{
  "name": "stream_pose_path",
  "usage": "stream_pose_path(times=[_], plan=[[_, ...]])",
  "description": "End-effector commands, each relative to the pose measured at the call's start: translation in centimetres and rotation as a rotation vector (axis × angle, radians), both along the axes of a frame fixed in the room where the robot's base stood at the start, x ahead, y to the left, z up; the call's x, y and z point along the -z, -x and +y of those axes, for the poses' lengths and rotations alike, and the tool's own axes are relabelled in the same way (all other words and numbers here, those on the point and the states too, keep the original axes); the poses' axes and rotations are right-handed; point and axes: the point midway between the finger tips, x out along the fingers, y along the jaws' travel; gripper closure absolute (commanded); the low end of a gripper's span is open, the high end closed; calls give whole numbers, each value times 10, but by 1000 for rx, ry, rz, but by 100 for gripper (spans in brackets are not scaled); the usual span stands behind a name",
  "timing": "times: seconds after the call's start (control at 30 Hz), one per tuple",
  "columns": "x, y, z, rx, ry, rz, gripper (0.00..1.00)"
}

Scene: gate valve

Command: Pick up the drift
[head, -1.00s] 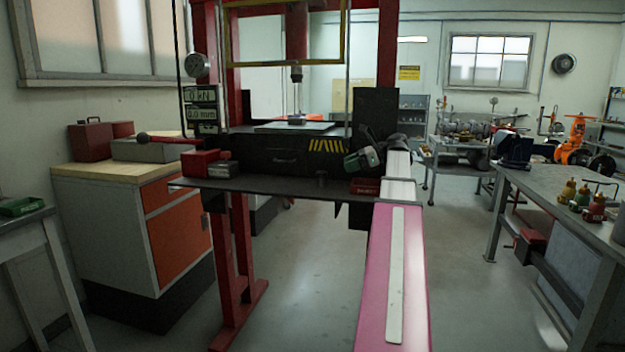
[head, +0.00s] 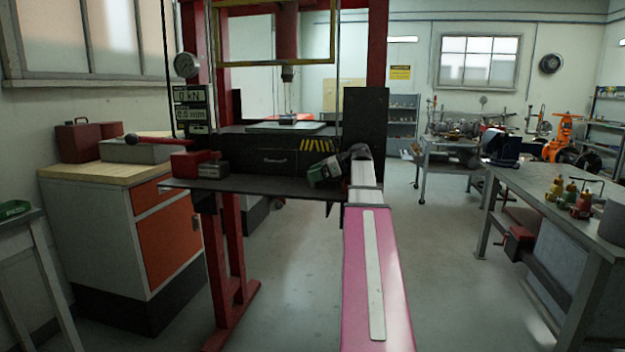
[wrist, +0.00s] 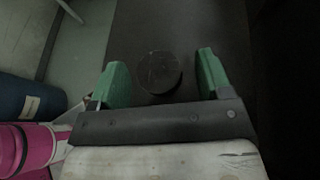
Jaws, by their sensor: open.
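The drift looks to be the dark round piece (wrist: 158,72), seen end-on in the wrist view on a dark flat surface. It lies between the two green fingertips of my gripper (wrist: 162,76), with a gap on each side. I cannot tell how far below the fingertips it is. In the head view my gripper (head: 322,173) is over the front shelf (head: 250,187) of the press, near its right end. The drift is hidden there behind my gripper and arm. My gripper is open and holds nothing.
The red press frame (head: 236,260) stands around the shelf. A red block (head: 187,164) and a grey block (head: 213,169) sit at the shelf's left. A cabinet (head: 120,240) is at left, a workbench (head: 560,205) at right. Open floor lies between press and workbench.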

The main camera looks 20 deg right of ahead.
Motion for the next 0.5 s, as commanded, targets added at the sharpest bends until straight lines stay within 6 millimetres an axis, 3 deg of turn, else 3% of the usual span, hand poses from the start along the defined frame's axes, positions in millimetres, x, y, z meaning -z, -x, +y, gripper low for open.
stream_pose_path(times=[0.1, 0.13, 0.3, 0.5], plan=[[0, 0, 0, 0, 0, 0, 28], [0, 0, 0, 0, 0, 0, 35], [0, 0, -1, 0, 0, 0, 90], [-1, 0, 0, 0, -1, 0, 91]])
